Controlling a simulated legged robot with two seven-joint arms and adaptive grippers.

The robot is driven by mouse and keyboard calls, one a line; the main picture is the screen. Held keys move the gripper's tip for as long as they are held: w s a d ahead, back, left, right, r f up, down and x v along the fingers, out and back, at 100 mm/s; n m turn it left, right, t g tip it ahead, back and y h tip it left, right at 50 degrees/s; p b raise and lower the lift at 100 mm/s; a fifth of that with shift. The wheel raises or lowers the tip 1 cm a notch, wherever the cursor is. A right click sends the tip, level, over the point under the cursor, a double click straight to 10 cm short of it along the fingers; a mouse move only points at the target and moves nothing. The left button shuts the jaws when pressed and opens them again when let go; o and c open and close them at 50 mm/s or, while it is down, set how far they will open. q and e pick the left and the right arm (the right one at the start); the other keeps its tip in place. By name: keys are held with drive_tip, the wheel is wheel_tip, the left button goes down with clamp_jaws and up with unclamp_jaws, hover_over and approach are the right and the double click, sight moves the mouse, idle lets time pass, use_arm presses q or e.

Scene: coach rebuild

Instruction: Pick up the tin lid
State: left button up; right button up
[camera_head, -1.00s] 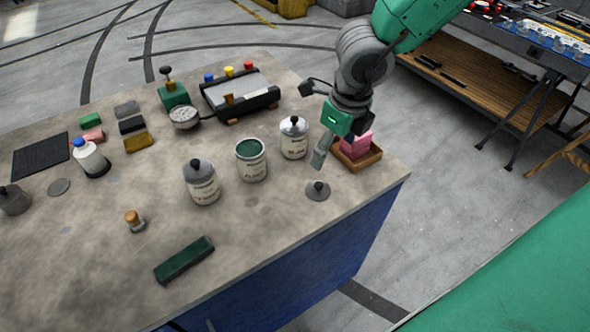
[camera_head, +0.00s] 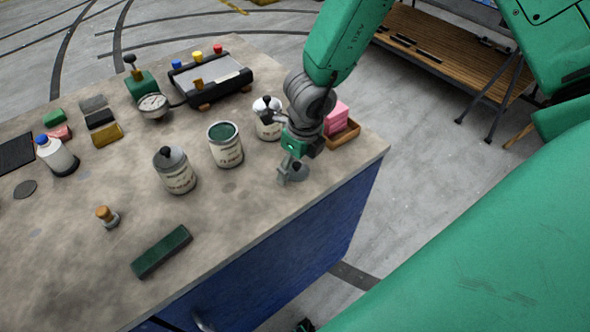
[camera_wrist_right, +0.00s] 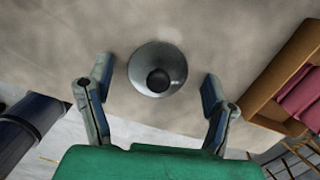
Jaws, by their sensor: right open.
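The tin lid (camera_head: 301,171) is a grey disc with a dark knob. It lies on the workbench near its front right edge, partly hidden by my right gripper in the head view. My right gripper (camera_head: 290,176) points down over it. In the right wrist view the lid (camera_wrist_right: 144,61) shows whole, with its knob up, between the two spread fingers of my right gripper (camera_wrist_right: 157,78). Clear gaps show on both sides, and the gripper is open and empty. An open tin (camera_head: 226,146) with green contents stands to the left. My left gripper is not in view.
A lidded tin (camera_head: 266,110) stands just behind my right gripper, and another (camera_head: 176,172) left of the open tin. A wooden tray (camera_head: 345,135) with pink blocks is close on the right. A green bar (camera_head: 161,252) lies at the front.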

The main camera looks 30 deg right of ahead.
drive_tip(key=shift+d+f, duration=0.2)
drive_tip(key=shift+f, duration=0.05)
drive_tip(key=shift+d, duration=0.15)
drive_tip(key=shift+r, duration=0.1)
drive_tip(key=c, duration=0.6)
drive_tip(key=shift+a, duration=0.35)
drive_tip(key=c, duration=0.4)
drive_tip(key=shift+a+r, duration=0.15)
drive_tip(key=shift+a, duration=0.15)
drive_tip(key=shift+c, duration=0.2)
